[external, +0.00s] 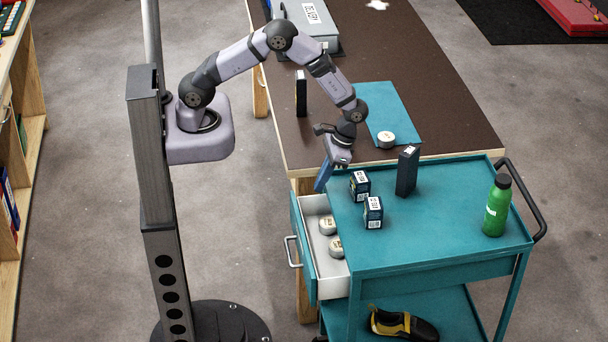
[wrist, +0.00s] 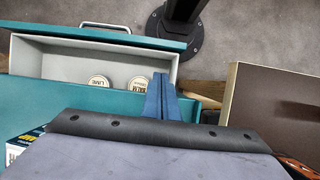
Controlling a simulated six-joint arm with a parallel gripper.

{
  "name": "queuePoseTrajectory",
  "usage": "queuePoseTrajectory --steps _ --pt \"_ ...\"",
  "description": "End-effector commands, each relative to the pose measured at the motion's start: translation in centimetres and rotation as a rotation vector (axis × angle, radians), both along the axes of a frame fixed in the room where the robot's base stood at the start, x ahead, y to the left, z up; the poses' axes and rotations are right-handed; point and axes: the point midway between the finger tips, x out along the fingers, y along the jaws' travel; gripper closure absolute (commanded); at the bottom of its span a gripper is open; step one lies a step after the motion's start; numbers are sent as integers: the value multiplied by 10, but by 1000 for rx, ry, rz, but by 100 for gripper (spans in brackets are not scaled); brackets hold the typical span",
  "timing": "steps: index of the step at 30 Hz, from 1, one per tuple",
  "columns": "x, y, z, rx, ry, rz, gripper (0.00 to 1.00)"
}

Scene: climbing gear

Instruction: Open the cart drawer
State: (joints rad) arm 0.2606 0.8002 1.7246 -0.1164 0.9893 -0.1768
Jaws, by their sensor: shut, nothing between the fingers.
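The teal cart (external: 440,240) stands at the lower right, and its drawer (external: 312,214) is pulled out on the left side. The drawer has a white inside and a metal handle (external: 291,252) on its teal front. Two round tins (external: 328,225) (external: 336,247) lie in it. In the wrist view the open drawer (wrist: 50,60) shows the handle (wrist: 105,27) at its far edge and the tins (wrist: 98,81) near the cart body. My gripper (external: 323,178) is shut and empty, its blue fingers pointing down above the drawer's back end, apart from the handle.
On the cart top stand two small dark boxes (external: 360,185) (external: 373,212), a tall black box (external: 407,171) and a green bottle (external: 496,205). The brown table (external: 440,90) behind holds a teal mat (external: 388,105) and a tin (external: 386,140). A shoe (external: 402,324) lies on the lower shelf.

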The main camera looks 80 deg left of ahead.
Motion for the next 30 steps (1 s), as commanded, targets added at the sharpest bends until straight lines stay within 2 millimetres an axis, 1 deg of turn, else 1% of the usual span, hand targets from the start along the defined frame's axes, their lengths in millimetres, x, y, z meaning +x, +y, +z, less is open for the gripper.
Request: queuePoseTrajectory --steps 4,8,11,22,27,30 --pt "0 0 -2 2 -2 -1 100" --pt "-4 0 -9 2 1 0 100" --pt "-9 1 -19 3 3 1 100" --pt "-30 1 -69 3 3 0 100" --pt "-35 1 -85 3 1 1 100" --pt "-36 1 -90 2 0 1 100"
